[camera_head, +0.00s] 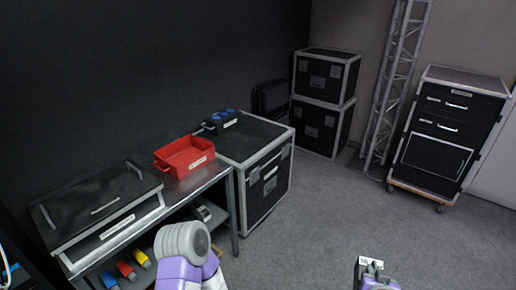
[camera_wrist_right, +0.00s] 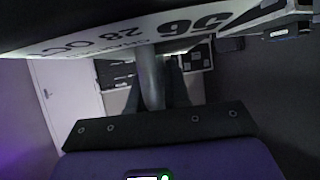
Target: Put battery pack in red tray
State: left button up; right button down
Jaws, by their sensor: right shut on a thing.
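The red tray (camera_head: 184,158) sits at the right end of the metal workbench, open at the top, with a white label on its front; it looks empty. My right gripper (camera_head: 370,268) is low in the head view, over the grey floor, well to the right of the tray. It is shut on a dark thing with a white printed label, which I take to be the battery pack (camera_wrist_right: 130,35); it fills the top of the right wrist view. Its far side is hidden. My left gripper does not show.
A black case (camera_head: 262,185) stands right of the bench, with a black box with blue tops (camera_head: 220,122) on it. A closed black case (camera_head: 95,208) fills the bench's left. Stacked cases (camera_head: 325,90), a truss (camera_head: 398,85) and a wheeled drawer cabinet (camera_head: 448,135) stand behind. Mid-floor is clear.

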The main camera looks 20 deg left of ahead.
aim_at(185, 161)
jog(key=i, duration=3.25)
jog(key=u, duration=2.4)
